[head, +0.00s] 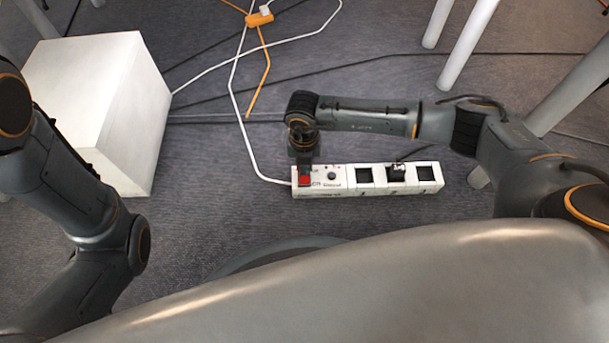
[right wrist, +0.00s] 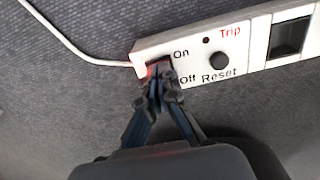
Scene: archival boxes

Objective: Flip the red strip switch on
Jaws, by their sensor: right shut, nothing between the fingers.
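The white power strip (head: 355,188) lies on the carpet, and its left end also shows in the right wrist view (right wrist: 190,42). The red switch (head: 304,181) sits at its left end. In the right wrist view a bit of red shows beside my fingertips, between the "On" and "Off" labels; the fingers hide most of the switch, so I cannot tell its position. My right gripper (right wrist: 158,88) is shut and empty, its tips at the switch, seemingly touching it. In the head view it points down over that end. My left gripper is out of view.
A round reset button (right wrist: 218,60) is beside the switch. A black plug (head: 397,172) sits in one socket. A white cord (head: 241,115) runs from the strip's left end. A white box (head: 90,100) stands left. White legs (head: 468,45) stand at the back right.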

